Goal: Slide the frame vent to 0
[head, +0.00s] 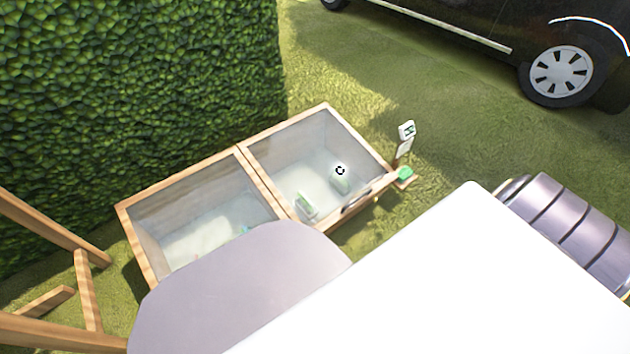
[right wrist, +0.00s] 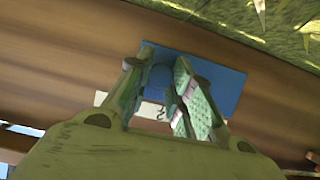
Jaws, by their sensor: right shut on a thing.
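The frame is a wooden box (head: 134,232) with two clear panels, seen in the head view. In the right wrist view, a blue vent plate (right wrist: 222,84) lies on a brown wooden board. A dark blue knob (right wrist: 160,77) stands in front of it. My right gripper (right wrist: 161,82) is shut on this knob, with one finger on each side. A white strip (right wrist: 150,116) with a dark mark shows partly between the fingers; I cannot read its full scale or the vent's setting. My left gripper is not in view.
A green hedge (head: 130,80) stands behind the frame and a dark car (head: 480,30) is at the top right. A small signpost (head: 405,148) is beside the frame's right corner. Wooden beams (head: 45,225) are at the left. Grass lies between the frame and car.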

